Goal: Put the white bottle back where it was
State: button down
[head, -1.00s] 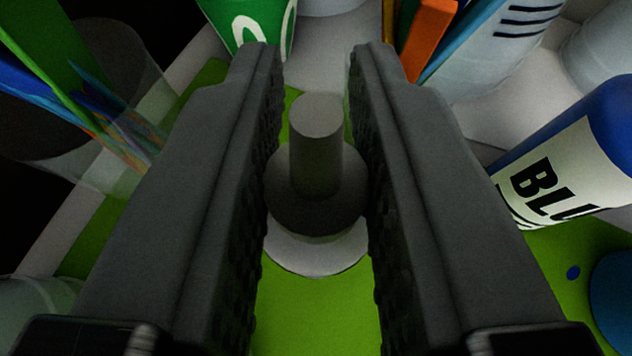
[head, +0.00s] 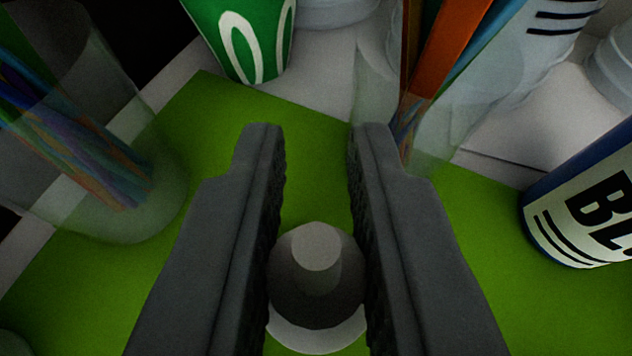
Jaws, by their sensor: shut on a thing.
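My gripper (head: 317,190) points away from me, with its two dark fingers on either side of the white bottle (head: 318,262). It is shut on the bottle, which looks grey in the shadow between the fingers. I see the bottle's cap end and a pale rim below it. The lower body of the bottle is hidden. A green mat (head: 250,108) lies beneath and ahead of the gripper. I cannot tell whether the bottle's base touches the mat.
A clear cup with coloured sticks (head: 95,165) stands at the left. A green cup with white lettering (head: 245,35) is at the back. Another clear container with an orange stick (head: 440,55) is at back right. A blue bottle labelled "BL" (head: 590,205) stands at right. Bare mat lies between.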

jog(key=shift+f, duration=0.1)
jog(key=c, duration=1.6)
grip_release()
jog(key=shift+s+r, duration=0.25)
jog(key=v, duration=1.1)
jog(key=shift+s+r, duration=0.1)
jog(key=shift+s, duration=0.15)
